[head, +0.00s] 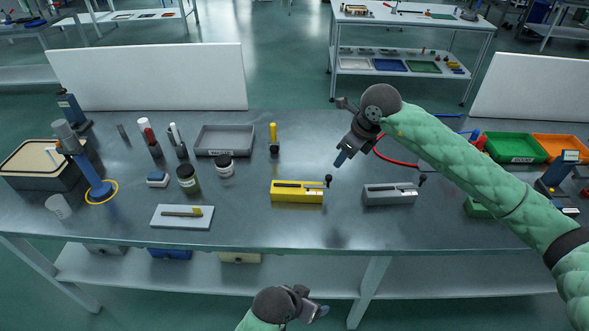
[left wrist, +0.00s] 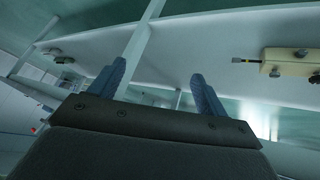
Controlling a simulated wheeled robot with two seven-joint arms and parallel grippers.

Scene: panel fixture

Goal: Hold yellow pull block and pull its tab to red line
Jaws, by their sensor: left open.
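The yellow pull block (head: 297,197) sits near the front edge of the table, with a dark slot along its top. Its tab ends in a black knob (head: 328,182) at the block's right end. I cannot make out a red line. My right gripper (head: 342,159) hangs above the table, behind and right of the block, apart from it; whether its fingers are open is unclear. My left gripper (head: 317,311) is low in front of the table, below the block. In the left wrist view its two fingers (left wrist: 160,85) are spread apart with nothing between them.
A similar grey block (head: 388,195) stands to the right. A white board with a yellow-brown bar (head: 182,215), jars (head: 188,179) and a grey tray (head: 224,140) lie left. The table's front edge and lower shelf (head: 210,278) are near my left gripper.

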